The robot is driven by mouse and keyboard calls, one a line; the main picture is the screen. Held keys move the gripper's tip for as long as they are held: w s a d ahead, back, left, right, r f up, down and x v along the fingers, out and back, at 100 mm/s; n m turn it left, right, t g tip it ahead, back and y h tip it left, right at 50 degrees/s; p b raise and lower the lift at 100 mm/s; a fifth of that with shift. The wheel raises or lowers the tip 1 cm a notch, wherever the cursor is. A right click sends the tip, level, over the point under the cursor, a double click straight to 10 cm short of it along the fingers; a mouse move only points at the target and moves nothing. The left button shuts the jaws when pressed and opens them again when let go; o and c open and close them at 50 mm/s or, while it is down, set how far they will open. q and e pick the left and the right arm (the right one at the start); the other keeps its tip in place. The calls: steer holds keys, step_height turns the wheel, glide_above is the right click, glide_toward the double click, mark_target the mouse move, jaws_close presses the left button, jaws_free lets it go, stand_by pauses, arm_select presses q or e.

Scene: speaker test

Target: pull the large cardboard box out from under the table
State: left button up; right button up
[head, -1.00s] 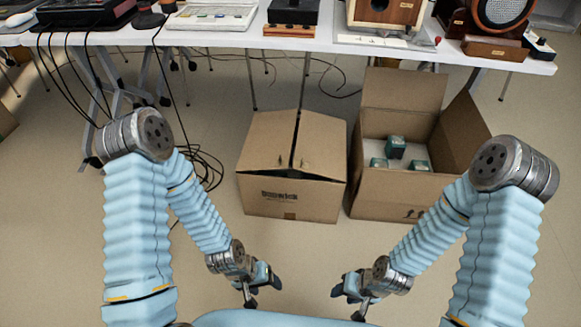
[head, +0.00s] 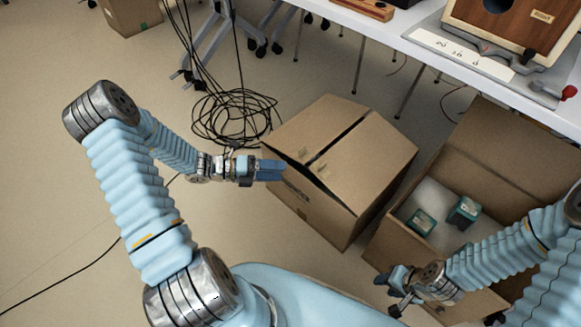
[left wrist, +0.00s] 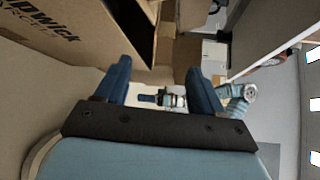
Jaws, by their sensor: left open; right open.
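A closed cardboard box (head: 345,160) with a gap between its top flaps stands on the floor by the table's front edge. To its right is an open cardboard box (head: 495,165) with flaps up and small green-and-white boxes inside. My left gripper (head: 281,170) is open and empty at the closed box's left printed side; I cannot tell whether it touches. In the left wrist view the printed box wall (left wrist: 75,25) is at upper left, outside the fingers. My right gripper (head: 388,292) is open in front of the open box's near side.
The white table (head: 420,45) carries a wooden device (head: 510,30). A tangle of black cables (head: 235,115) lies on the floor behind my left gripper. Another cardboard box (head: 130,15) stands at the far left. The floor at left is mostly clear.

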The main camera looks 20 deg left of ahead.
arm_select(q)
steer(key=shift+w+a+r+n+t, duration=0.3)
steer(key=shift+w+n+t, duration=0.1)
steer(key=shift+n, duration=0.1)
steer(key=b+x, duration=0.1)
steer(key=x, duration=1.2)
steer(key=shift+w+d+f, duration=0.15)
steer(key=shift+w+d, duration=0.05)
steer(key=shift+d, duration=0.15)
jaws_close()
stand_by(0.9)
